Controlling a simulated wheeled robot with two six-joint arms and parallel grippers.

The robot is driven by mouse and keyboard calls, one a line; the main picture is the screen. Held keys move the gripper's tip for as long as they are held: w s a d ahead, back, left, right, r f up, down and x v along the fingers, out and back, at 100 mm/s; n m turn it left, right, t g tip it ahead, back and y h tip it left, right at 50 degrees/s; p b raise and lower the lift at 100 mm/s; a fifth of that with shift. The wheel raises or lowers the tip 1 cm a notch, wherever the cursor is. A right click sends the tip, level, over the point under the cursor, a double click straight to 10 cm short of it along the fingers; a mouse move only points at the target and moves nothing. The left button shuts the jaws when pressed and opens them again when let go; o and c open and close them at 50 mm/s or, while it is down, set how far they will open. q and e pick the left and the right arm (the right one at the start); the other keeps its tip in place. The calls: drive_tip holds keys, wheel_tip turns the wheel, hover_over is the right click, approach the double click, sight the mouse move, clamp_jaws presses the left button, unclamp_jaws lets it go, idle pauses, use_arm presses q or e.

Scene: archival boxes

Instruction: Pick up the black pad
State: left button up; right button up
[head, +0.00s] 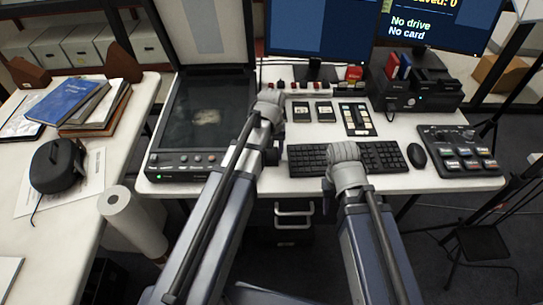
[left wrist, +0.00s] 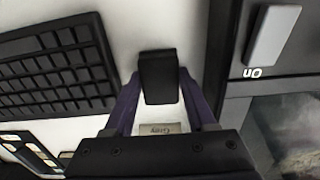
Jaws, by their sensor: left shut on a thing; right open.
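The black pad (left wrist: 158,78) is a small dark block in the middle of the left wrist view. My left gripper (left wrist: 158,92) is shut on it, with one purple finger on each side. White desk surface shows around the pad; I cannot tell whether it touches the desk. In the head view my left arm reaches over the desk between the flatbed scanner (head: 205,115) and the keyboard (head: 350,158), and hides the pad. My right arm ends over the keyboard, and its fingers do not show.
The keyboard also shows in the left wrist view (left wrist: 55,70), close beside the pad. The scanner edge (left wrist: 228,90) is on the other side. A mouse (head: 417,156) and a control panel (head: 458,150) stand at the right. Two monitors stand behind.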

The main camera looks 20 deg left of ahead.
sight(271, 153)
use_arm(q)
wheel_tip(271, 153, up, 10)
drive_tip(key=p, duration=1)
